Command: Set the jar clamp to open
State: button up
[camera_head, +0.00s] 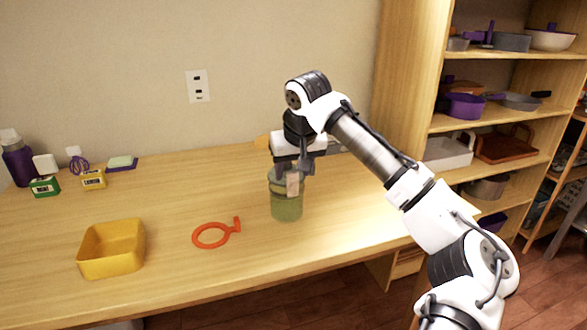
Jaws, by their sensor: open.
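A green jar (287,206) stands upright on the wooden table, right of the table's middle. A small pale piece on its upper right side looks like the jar clamp (293,184); its exact position, open or closed, is too small to tell. My gripper (290,174) points down at the top of the jar, with its fingers by the lid and clamp. The fingers are open; whether they touch the clamp I cannot tell. My gripper and wrist partly hide the jar's top.
An orange ring with a handle (212,235) lies left of the jar. A yellow bin (112,250) stands farther left. Small boxes, a sponge and a purple bottle (18,160) are at the back left. Shelves with pans (490,125) stand right. The table between bin and back items is clear.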

jog(key=c, duration=1)
jog(key=shift+s+f, duration=0.1)
